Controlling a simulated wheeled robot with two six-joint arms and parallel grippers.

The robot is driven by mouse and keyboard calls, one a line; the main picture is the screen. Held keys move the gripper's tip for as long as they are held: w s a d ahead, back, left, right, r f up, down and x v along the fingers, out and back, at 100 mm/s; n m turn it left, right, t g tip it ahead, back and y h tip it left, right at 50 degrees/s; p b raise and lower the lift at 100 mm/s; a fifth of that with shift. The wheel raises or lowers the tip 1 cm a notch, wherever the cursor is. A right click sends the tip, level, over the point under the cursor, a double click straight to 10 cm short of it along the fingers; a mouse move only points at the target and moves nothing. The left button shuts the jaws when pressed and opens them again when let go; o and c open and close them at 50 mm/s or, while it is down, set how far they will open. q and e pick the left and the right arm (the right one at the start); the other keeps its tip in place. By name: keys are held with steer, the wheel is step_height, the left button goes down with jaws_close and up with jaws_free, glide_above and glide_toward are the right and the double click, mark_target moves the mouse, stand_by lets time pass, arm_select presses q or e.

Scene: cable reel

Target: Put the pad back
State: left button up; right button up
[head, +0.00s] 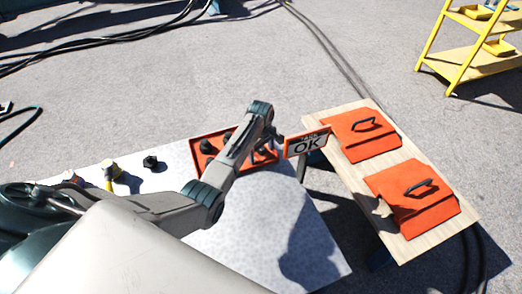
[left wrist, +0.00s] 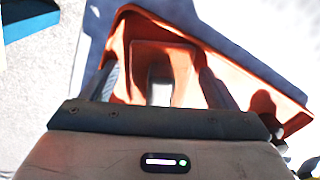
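Two flat orange pads, each with a dark loop handle, lie on the wooden board at the right in the head view: a far pad (head: 362,134) and a near pad (head: 412,196). My left gripper (head: 277,139) is over the orange tray (head: 199,165), left of the board and apart from both pads. In the left wrist view its fingers (left wrist: 160,88) are spread, with orange surfaces between and beyond them. I see no pad clearly held. My right gripper is not in view.
A yellow stepped stand (head: 478,62) is at the far right. Cables lie on the floor.

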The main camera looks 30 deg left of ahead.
arm_select(q)
steer(key=shift+r, duration=0.1)
